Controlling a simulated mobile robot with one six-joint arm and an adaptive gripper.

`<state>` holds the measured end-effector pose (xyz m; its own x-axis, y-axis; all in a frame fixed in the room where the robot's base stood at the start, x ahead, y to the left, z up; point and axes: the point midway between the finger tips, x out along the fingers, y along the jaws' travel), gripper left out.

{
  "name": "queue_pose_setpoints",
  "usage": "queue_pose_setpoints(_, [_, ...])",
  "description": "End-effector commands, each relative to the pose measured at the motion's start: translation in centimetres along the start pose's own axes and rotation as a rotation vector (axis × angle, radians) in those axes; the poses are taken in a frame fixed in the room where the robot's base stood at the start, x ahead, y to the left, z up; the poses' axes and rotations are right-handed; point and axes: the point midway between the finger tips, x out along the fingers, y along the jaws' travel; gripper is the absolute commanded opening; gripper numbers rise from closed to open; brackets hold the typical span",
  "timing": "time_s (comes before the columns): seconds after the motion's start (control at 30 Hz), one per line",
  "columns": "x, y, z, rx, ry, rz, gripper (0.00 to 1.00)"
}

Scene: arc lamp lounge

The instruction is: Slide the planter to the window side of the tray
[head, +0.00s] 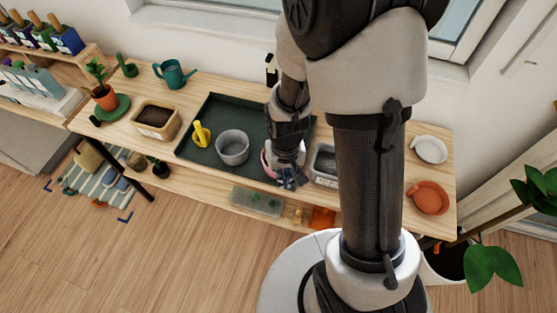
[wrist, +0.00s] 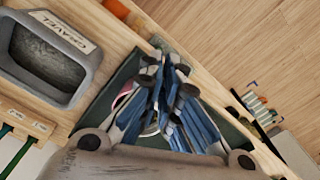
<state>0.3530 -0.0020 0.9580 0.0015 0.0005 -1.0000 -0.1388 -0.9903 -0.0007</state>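The dark green tray (head: 222,108) lies on the wooden bench; part of it also shows in the wrist view (wrist: 118,82). A round grey pot (head: 233,148), likely the planter, stands upright in the tray, near its front side. A pink and white round thing (head: 268,160) is right of it, partly hidden by my gripper; a pink and white edge (wrist: 122,99) shows beside the fingers in the wrist view. My gripper (head: 288,179) points down near the tray's front right corner, right of the grey pot and apart from it. Its fingers (wrist: 166,72) look closed together, with nothing visible between them.
A yellow object (head: 201,134) stands in the tray left of the pot. The gravel bin (wrist: 45,55) is right of the tray in the head view. A soil box (head: 155,120) and teal watering can (head: 173,73) stand left. The window is behind the bench.

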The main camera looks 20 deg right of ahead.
Motion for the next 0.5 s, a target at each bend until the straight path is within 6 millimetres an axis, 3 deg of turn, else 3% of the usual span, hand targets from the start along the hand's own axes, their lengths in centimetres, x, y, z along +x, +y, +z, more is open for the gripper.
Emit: queue_pose_setpoints(0.5, [10.2,0.0,0.1,-0.001,-0.004,0.001,0.00])
